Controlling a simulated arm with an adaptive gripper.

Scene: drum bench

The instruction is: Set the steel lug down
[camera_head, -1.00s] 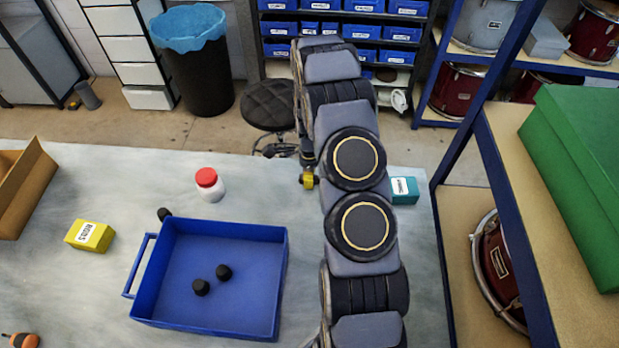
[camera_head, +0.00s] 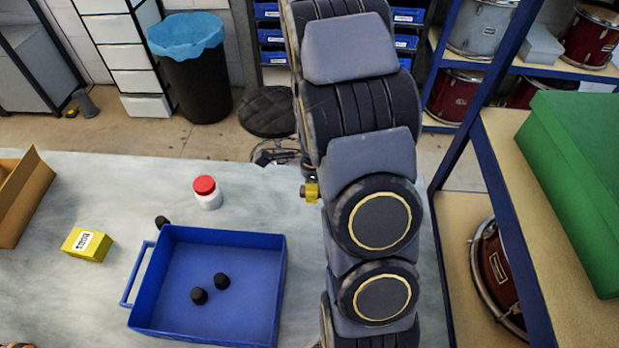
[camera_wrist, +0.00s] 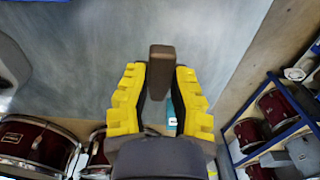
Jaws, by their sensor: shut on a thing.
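The steel lug (camera_wrist: 162,62) is a grey-brown block. In the wrist view it sticks out between the yellow fingers of my gripper (camera_wrist: 162,80), which is shut on it. The bench top (camera_wrist: 90,50) lies beyond it, and I cannot tell the gap. In the head view my gripper (camera_head: 312,192) shows only as a bit of yellow at the left edge of my arm, right of the red-capped jar. A small brownish end of the lug (camera_head: 303,191) shows beside the yellow. My arm hides the rest.
A white jar (camera_head: 207,195) and a yellow box (camera_head: 87,244) stand on the bench. A teal thing (camera_wrist: 171,125) shows behind the fingers. Bench between jar and gripper is clear.

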